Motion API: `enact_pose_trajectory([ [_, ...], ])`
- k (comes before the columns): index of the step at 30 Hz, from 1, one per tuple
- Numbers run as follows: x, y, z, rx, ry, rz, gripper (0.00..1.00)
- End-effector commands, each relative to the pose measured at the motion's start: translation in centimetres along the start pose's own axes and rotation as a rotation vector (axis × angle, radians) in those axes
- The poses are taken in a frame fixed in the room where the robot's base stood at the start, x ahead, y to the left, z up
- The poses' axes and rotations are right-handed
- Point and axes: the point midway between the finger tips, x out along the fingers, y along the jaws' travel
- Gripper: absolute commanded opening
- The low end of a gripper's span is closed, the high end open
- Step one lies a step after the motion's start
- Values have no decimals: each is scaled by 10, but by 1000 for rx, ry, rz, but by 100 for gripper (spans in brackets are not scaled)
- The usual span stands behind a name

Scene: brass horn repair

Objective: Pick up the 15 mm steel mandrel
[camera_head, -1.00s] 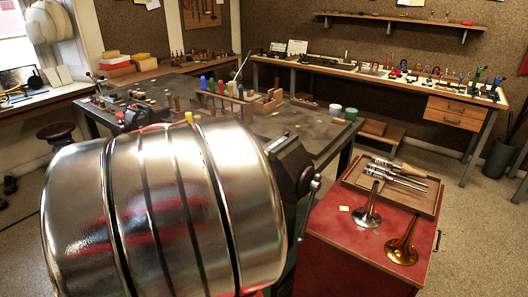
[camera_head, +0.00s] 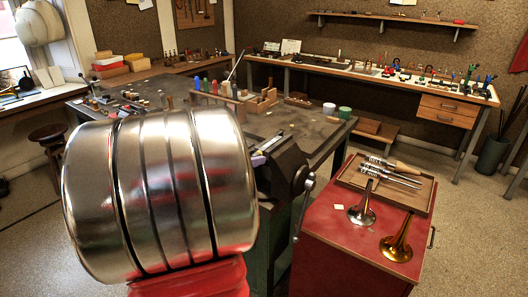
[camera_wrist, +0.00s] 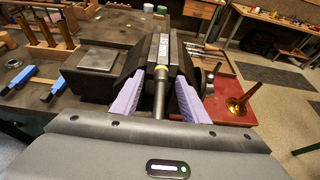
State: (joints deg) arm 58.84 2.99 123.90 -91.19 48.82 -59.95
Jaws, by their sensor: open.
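A steel rod (camera_wrist: 160,100) with a dark section and a yellow band lies between my gripper's fingers in the wrist view; it looks like the mandrel, but I cannot read its size. Its far end meets the dark bench vise (camera_wrist: 168,50). My gripper (camera_wrist: 159,82) is open, with one purple finger on each side of the rod and a gap to both. In the head view, the vise (camera_head: 285,168) shows at the bench corner, with a bit of a purple finger (camera_head: 258,160) beside it. My large metal arm hides most of the gripper there.
A red cabinet (camera_head: 325,226) right of the vise bears a wooden tray (camera_head: 421,206) of several handled tools, a silver bell-shaped piece (camera_head: 362,213) and a brass one (camera_head: 397,246). Blue-ended clamps (camera_wrist: 53,90) lie on the bench left of the vise. Wooden pegs (camera_wrist: 35,35) stand beyond.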

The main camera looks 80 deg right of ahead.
Motion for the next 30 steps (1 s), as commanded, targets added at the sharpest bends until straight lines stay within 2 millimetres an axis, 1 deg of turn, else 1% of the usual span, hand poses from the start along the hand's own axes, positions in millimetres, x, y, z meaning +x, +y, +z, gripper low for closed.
enact_pose_trajectory([
  [5,0,0,0,0,0,0,40],
  [22,0,0,0,0,0,1,0],
  [30,0,0,0,0,0,1,0],
])
